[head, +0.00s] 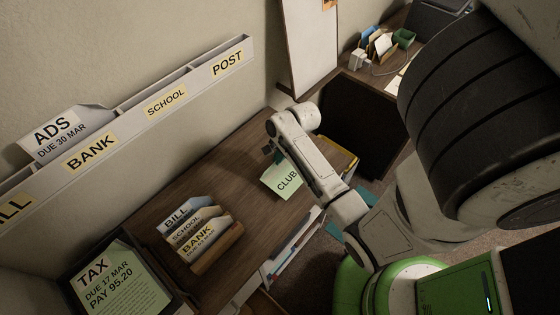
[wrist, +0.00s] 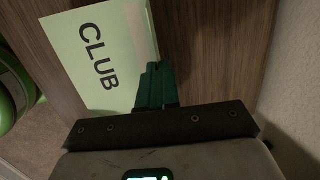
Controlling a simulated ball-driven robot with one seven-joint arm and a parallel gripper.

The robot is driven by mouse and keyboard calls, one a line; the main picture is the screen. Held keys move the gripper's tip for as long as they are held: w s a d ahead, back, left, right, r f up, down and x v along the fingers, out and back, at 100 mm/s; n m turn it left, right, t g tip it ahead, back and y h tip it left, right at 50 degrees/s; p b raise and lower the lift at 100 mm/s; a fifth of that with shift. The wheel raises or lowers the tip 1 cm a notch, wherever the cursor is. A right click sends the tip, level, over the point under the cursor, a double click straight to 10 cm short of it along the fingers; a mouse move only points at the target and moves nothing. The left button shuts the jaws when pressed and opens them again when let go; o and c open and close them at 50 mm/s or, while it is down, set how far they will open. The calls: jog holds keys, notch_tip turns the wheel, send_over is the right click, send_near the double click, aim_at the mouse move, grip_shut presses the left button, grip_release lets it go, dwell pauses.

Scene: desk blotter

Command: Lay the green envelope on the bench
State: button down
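The green envelope (head: 274,181) is pale green and marked CLUB. It is over the brown wooden bench (head: 190,180), near its right part. It also shows large in the wrist view (wrist: 82,75), with wood behind it. My gripper (head: 276,156) is at the envelope's upper edge. In the wrist view its dark green fingers (wrist: 154,75) are together on the envelope's edge. I cannot tell if the envelope touches the bench top. My arm hides part of the bench to its right.
A wooden letter rack (head: 218,250) with BILL, SCHOOL and BANK cards stands on the bench. A TAX letter (head: 118,280) is at the front left. A labelled wall rack (head: 135,110) runs along the wall. Wood between the letter rack and the envelope is clear.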

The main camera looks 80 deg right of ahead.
aim_at(290, 167)
jog(key=shift+s+f, duration=0.15)
jog(key=shift+f, duration=1.2)
jog(key=c, duration=1.8)
grip_release()
jog(key=o, duration=0.4)
jog(key=v, duration=1.2)
jog(key=w+a+n, duration=0.1)
jog(key=a+n, duration=0.6)
jog(key=a, duration=0.1)
jog(key=w+a+n+g, duration=0.1)
jog(key=a+n, duration=0.7)
jog(key=a, duration=0.1)
jog(key=w+a+n+g, duration=0.1)
jog(key=a+n, duration=0.7)
jog(key=shift+w+a+r+p, duration=0.15)
jog(key=shift+a+r+p, duration=0.05)
jog(key=shift+r+p, duration=0.15)
